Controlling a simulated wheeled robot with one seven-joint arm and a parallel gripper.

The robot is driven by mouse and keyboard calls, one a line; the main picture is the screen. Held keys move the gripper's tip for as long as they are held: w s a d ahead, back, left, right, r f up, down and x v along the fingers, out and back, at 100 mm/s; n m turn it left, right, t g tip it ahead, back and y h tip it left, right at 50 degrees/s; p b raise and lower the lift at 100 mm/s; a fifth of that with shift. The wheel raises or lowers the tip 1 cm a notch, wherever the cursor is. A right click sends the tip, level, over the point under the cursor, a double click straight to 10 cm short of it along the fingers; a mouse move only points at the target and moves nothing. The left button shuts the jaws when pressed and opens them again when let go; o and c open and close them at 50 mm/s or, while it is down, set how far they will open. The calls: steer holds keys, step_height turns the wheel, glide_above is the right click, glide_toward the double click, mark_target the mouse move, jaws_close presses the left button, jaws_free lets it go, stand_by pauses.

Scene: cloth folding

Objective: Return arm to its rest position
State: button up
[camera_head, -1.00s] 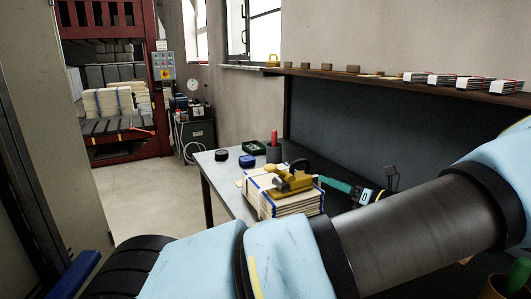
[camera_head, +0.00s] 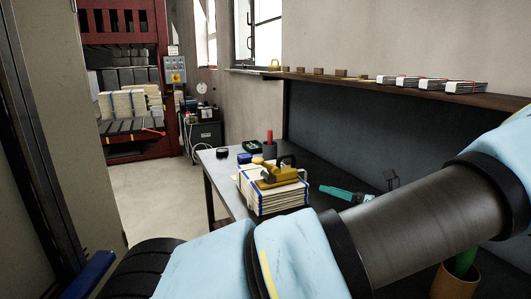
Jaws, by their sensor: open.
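My arm, in pale blue and dark grey sections, fills the lower and right part of the head view. My gripper is not in view; the arm's end lies outside the frame or is hidden. No cloth can be made out.
A grey table (camera_head: 222,187) holds a strapped stack of boards (camera_head: 272,193) with a yellow tool (camera_head: 277,175) on top. A teal tool (camera_head: 346,194) lies to its right. A wall shelf (camera_head: 400,93) bears white bundles. A red rack (camera_head: 118,76) stands behind clear floor (camera_head: 160,200).

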steer(key=s+a+f+n+g+h, duration=0.2)
steer(key=s+a+f+n+g, duration=0.1)
steer(key=a+n+g, duration=0.5)
steer(key=s+a+f+n+g+h, duration=0.25)
steer(key=a+n, duration=0.25)
steer(key=a, duration=0.6)
steer(key=s+a+r+n+h, duration=0.6)
steer(key=s+n+h, duration=0.1)
steer(key=n, duration=1.1)
steer(key=shift+s+a+r+h, duration=0.25)
steer(key=shift+s+h, duration=0.1)
steer(key=shift+s, duration=0.25)
steer(key=shift+c, duration=0.2)
